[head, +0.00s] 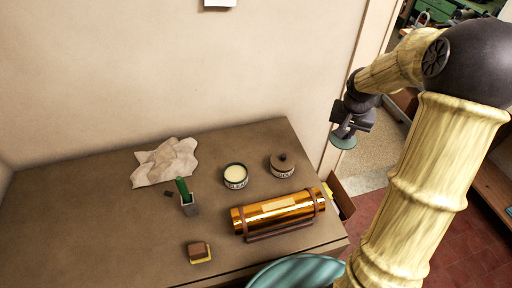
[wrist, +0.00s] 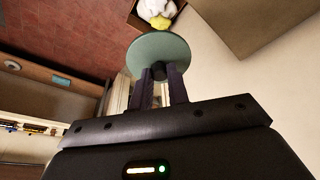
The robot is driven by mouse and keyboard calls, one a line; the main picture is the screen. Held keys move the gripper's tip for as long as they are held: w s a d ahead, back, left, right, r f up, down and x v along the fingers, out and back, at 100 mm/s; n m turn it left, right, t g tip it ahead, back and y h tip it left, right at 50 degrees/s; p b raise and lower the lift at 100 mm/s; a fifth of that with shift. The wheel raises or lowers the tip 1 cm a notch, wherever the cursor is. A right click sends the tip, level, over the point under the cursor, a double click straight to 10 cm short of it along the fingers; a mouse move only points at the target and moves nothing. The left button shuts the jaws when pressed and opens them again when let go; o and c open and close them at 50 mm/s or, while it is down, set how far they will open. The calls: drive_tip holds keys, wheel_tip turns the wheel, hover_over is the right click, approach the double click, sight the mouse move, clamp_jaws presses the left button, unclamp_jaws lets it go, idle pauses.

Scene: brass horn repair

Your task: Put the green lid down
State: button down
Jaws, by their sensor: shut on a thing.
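The green lid (head: 343,141) is a round flat disc that hangs below my gripper (head: 344,130), past the table's right end in the head view. The wrist view also shows the lid (wrist: 158,50), with my gripper (wrist: 158,82) shut on the dark knob at its middle. On the table (head: 90,225) stands an open round tin (head: 235,177) with pale contents and a green rim. Next to it is a similar tin with a brown knobbed lid on (head: 282,167).
A shiny brass cylinder (head: 278,212) lies on a cradle at the table's right front. The left of the table is clear. A box (head: 341,196) stands beyond the right edge.

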drive_tip(key=shift+a, duration=0.1)
drive_tip(key=w+a+f+n+b, duration=0.1)
drive_tip(key=w+a+n, duration=0.1)
drive_tip(key=a, duration=0.7)
drive_tip(key=w+a+f+n+y+b, duration=0.1)
drive_tip(key=w+a, duration=0.3)
drive_tip(key=a, duration=0.5)
drive_tip(key=w+a+f+n+b, duration=0.2)
drive_tip(key=a, duration=0.8)
drive_tip(key=shift+w+f+n, duration=0.15)
drive_tip(key=shift+w+n, duration=0.15)
drive_tip(key=shift+w, duration=0.1)
drive_tip(key=shift+a, duration=0.1)
drive_tip(key=shift+s+p+x, duration=0.25)
drive_tip(key=shift+x, duration=0.75)
drive_tip(key=shift+s+p+x, duration=0.25)
drive_tip(key=shift+x, duration=0.8)
drive_tip(key=shift+s+p+x, duration=0.25)
drive_tip(key=shift+x, duration=0.75)
drive_tip(key=shift+f, duration=0.3)
drive_tip(key=x, duration=0.1)
drive_tip(key=p+x, duration=0.1)
drive_tip(key=x, duration=0.1)
drive_tip(key=shift+s+a, duration=0.1)
drive_tip(key=shift+s, duration=0.3)
drive_tip(key=shift+f, duration=0.35)
